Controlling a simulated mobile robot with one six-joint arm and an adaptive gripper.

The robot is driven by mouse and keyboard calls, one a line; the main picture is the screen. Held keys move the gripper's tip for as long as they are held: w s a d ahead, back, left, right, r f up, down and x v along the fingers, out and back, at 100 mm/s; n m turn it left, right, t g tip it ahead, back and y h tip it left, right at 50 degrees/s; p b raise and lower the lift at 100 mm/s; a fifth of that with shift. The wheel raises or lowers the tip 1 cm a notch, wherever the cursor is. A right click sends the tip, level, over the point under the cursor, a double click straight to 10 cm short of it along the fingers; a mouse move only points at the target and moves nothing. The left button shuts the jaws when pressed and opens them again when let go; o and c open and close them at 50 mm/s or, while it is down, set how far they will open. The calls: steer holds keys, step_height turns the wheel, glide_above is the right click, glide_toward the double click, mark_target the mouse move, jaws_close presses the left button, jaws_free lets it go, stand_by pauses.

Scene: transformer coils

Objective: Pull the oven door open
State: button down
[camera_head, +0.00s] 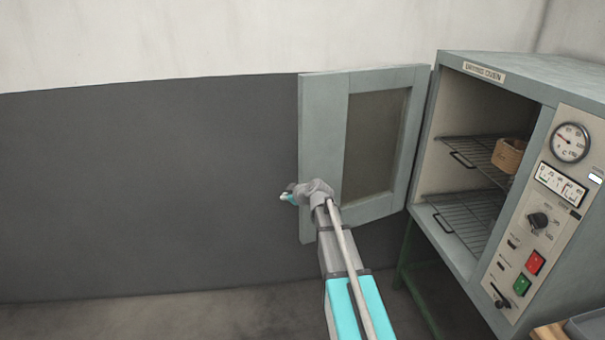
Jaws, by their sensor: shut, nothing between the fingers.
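The oven door (378,82) stands swung wide open to the left of the grey-green oven (545,90), with a dark window in its frame. My gripper (286,197) is at the door's free left edge, low down, pointing left. It is small in view and looks shut with nothing held. My wrist and arm cover the lower left part of the door. I cannot tell whether the gripper touches the door, and no handle shows.
Inside the oven are two wire racks (462,220); a tan coil-like piece (508,155) sits on the upper one. A control panel (545,215) with a dial and buttons is on the right. Green stand legs (408,262) show below. The floor at left is clear before the wall.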

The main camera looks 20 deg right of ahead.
step_height(320, 180, up, 3)
steer(key=s+d+m+t+b, duration=0.1)
steer(key=s+d+m+t, duration=0.2)
steer(key=m+t+h+b, duration=0.2)
steer(key=m+t+h, duration=0.2)
steer(key=m, duration=0.2)
glide_toward(304, 169)
steer(key=s, duration=0.3)
steer(key=shift+s+d+f, duration=0.1)
steer(key=shift+d, duration=0.05)
steer(key=w, duration=1.4)
steer(key=shift+a, duration=0.25)
